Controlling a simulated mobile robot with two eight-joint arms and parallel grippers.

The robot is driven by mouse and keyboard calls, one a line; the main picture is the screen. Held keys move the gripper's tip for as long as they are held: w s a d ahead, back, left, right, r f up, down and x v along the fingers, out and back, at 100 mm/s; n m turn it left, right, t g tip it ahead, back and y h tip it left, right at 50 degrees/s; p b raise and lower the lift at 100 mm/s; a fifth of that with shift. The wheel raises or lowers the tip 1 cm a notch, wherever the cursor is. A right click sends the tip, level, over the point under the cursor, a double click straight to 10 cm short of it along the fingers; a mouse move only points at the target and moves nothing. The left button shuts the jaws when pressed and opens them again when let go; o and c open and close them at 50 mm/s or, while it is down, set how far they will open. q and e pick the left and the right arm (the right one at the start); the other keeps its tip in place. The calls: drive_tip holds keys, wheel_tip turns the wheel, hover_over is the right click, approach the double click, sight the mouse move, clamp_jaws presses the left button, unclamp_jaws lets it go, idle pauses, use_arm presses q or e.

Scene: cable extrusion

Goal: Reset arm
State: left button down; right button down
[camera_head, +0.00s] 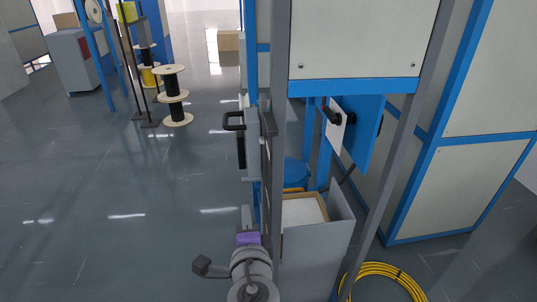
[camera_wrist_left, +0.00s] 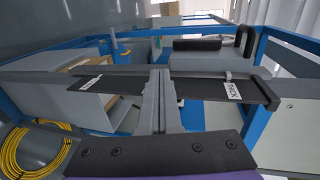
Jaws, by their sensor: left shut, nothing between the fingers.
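My left gripper (camera_head: 247,216) is at the bottom middle of the head view, above the purple part of my wrist. Its two grey fingers also show in the left wrist view (camera_wrist_left: 158,85), side by side and shut, with nothing between them. In the wrist view a dark flat bar (camera_wrist_left: 205,87) with white labels, one reading "THICK", lies behind the fingers. I cannot tell whether the fingers touch it. In the head view the gripper is below the black handle (camera_head: 234,122) on the machine frame. My right gripper is not in view.
The grey and blue machine frame (camera_head: 278,70) stands just right of my left arm. A grey box (camera_head: 318,250) stands low inside it, and a yellow cable coil (camera_head: 385,270) lies on the floor. Wooden spools (camera_head: 174,97) stand far left.

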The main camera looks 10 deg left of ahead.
use_arm(q)
drive_tip(key=s+a+f+n+g, duration=0.3)
drive_tip(key=s+a+f+n, duration=0.1)
drive_tip(key=f, duration=0.3)
drive_tip(key=s+a+f+n+g, duration=0.3)
drive_tip(key=s+a+f+n, duration=0.1)
drive_tip(key=a+f, duration=0.15)
drive_tip(key=s+d+f+n+g+h+p, duration=0.1)
drive_tip(key=s+d+f+n+g+h, duration=0.2)
drive_tip(key=s+f+n, duration=0.3)
wheel_tip(320, 180, down, 2)
drive_tip(key=shift+s+f+n+h, duration=0.15)
drive_tip(key=shift+s+n+h, duration=0.25)
drive_tip(key=shift+s+h, duration=0.2)
